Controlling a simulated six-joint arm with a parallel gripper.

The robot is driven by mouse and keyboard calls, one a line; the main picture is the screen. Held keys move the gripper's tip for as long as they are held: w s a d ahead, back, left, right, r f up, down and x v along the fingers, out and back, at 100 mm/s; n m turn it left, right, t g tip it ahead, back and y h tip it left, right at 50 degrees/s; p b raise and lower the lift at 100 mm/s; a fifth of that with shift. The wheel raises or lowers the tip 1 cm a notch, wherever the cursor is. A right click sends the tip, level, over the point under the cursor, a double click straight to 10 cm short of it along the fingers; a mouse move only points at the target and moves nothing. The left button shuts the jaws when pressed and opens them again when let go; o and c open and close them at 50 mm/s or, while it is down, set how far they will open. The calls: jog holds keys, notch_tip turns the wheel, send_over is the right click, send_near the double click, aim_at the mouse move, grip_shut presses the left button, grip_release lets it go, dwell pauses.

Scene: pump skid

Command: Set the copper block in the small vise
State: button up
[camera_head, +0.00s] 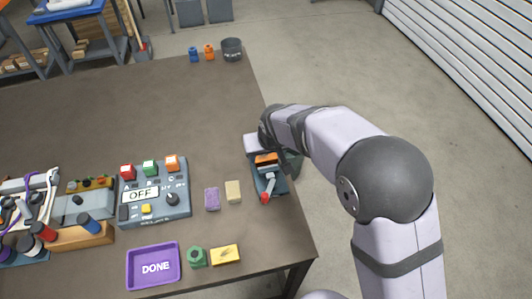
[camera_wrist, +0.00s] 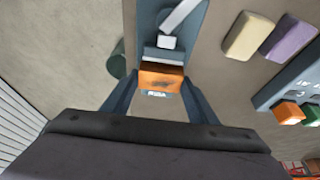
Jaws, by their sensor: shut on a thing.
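The copper block (camera_wrist: 162,77) is orange with a dark mark on its face. It sits between the two fingers of my gripper (camera_wrist: 160,84), which are shut on it. The small vise (camera_head: 273,185) is blue-grey, near the table's right edge, with a red-tipped handle; its body also shows in the wrist view (camera_wrist: 150,18). The block is at the vise's jaws, against or just by the grey jaw in the wrist view. In the head view the block (camera_head: 266,158) shows at the vise's far end, partly hidden by my gripper. Whether it rests on the vise I cannot tell.
A purple sponge (camera_head: 212,199) and a cream block (camera_head: 233,192) lie left of the vise. A control box (camera_head: 155,208) reading OFF stands further left. A purple DONE tray (camera_head: 153,285), green nut (camera_head: 197,257) and yellow block (camera_head: 225,255) are in front. The far table is mostly clear.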

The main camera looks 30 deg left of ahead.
jog(key=shift+f, duration=0.1)
jog(key=o, duration=1)
jog(key=shift+b+v, duration=0.7)
jog(key=shift+v, duration=3)
